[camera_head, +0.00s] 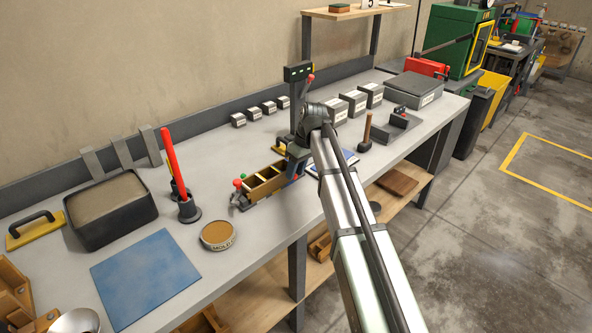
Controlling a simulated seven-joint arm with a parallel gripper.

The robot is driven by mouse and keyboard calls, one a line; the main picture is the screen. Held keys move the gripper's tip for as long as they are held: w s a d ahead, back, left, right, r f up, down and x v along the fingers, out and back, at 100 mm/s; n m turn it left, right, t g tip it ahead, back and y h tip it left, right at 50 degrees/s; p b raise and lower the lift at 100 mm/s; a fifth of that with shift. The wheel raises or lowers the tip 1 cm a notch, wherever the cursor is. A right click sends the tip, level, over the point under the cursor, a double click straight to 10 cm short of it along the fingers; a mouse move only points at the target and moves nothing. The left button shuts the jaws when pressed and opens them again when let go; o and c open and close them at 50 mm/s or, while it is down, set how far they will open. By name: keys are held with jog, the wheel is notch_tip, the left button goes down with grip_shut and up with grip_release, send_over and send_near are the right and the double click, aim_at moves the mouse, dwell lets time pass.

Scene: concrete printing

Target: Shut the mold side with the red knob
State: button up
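The mold (266,182) is a long wooden-coloured box with open compartments, near the front edge of the grey bench. At its left end a red knob (237,183) stands close to a green knob (243,176), above grey metal fittings. How far the mold side stands open is too small to tell. My gripper (297,158) is at the right end of the mold, apart from the red knob. My arm comes in from the lower right and partly covers the gripper. Its fingers are too small and dark to read.
A dark post (297,95) with a red-tipped lever rises behind the mold. Left of the mold are a red-handled tool (172,160), a round tin (218,235), a blue mat (146,275) and a filled black tray (108,207). Labelled blocks (354,103) stand behind my arm.

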jog(key=shift+o, duration=0.5)
jog(key=v, duration=1.3)
jog(key=shift+r, duration=0.4)
jog(key=shift+d, duration=0.15)
